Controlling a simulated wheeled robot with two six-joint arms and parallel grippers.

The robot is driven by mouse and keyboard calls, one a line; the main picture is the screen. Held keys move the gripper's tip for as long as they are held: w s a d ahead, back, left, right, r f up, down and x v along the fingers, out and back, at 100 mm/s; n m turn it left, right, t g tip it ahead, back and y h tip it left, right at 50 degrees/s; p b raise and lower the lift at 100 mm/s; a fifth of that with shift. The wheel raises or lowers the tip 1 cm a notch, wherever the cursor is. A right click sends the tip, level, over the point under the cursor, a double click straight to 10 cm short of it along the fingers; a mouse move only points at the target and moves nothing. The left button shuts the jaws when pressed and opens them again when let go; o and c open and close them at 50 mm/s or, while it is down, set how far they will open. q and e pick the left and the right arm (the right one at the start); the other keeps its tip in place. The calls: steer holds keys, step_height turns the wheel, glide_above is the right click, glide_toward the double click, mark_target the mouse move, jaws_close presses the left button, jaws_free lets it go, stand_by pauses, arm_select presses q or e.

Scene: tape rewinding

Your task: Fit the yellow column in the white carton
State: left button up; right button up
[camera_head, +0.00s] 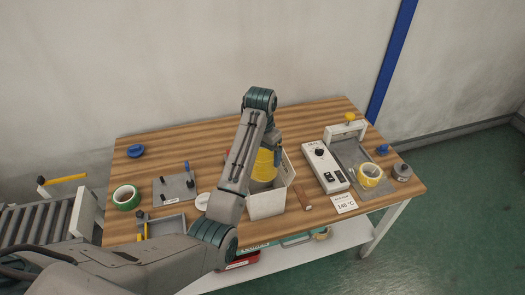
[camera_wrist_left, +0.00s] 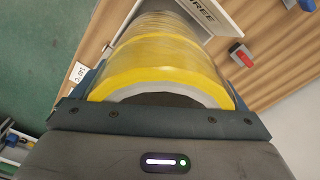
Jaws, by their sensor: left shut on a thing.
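The yellow column (camera_head: 264,166) is a stack of yellow tape rolls. In the head view it stands over the opening of the white carton (camera_head: 266,206), its lower part inside or just above the rim; I cannot tell how deep. My left gripper (camera_head: 277,157) reaches over from the left and is shut on the column. In the left wrist view the yellow column (camera_wrist_left: 160,65) fills the space between the fingers, and a white carton flap (camera_wrist_left: 208,14) with dark lettering lies beyond it. My arm hides part of the column and carton. My right gripper is not in view.
Right of the carton stand a white control box (camera_head: 325,168) and a grey press fixture (camera_head: 352,155) with a yellow roll (camera_head: 370,174). A green roll (camera_head: 126,197) and grey plate (camera_head: 174,188) are at left.

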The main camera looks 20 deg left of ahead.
arm_select(q)
step_height(320, 180, down, 8)
steer(key=shift+r+b, duration=0.25)
steer(key=shift+b, duration=0.35)
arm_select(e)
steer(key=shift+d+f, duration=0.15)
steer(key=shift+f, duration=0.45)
arm_select(q)
steer(key=shift+f, duration=0.2)
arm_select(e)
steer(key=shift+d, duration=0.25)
arm_select(q)
steer(key=shift+f, duration=0.75)
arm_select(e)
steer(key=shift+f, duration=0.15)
arm_select(q)
steer(key=shift+w+f, duration=0.1)
steer(key=shift+f, duration=0.25)
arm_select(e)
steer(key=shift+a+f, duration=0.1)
arm_select(q)
steer(key=shift+f+b, duration=0.35)
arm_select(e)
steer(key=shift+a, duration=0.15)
arm_select(q)
steer(key=shift+f, duration=0.35)
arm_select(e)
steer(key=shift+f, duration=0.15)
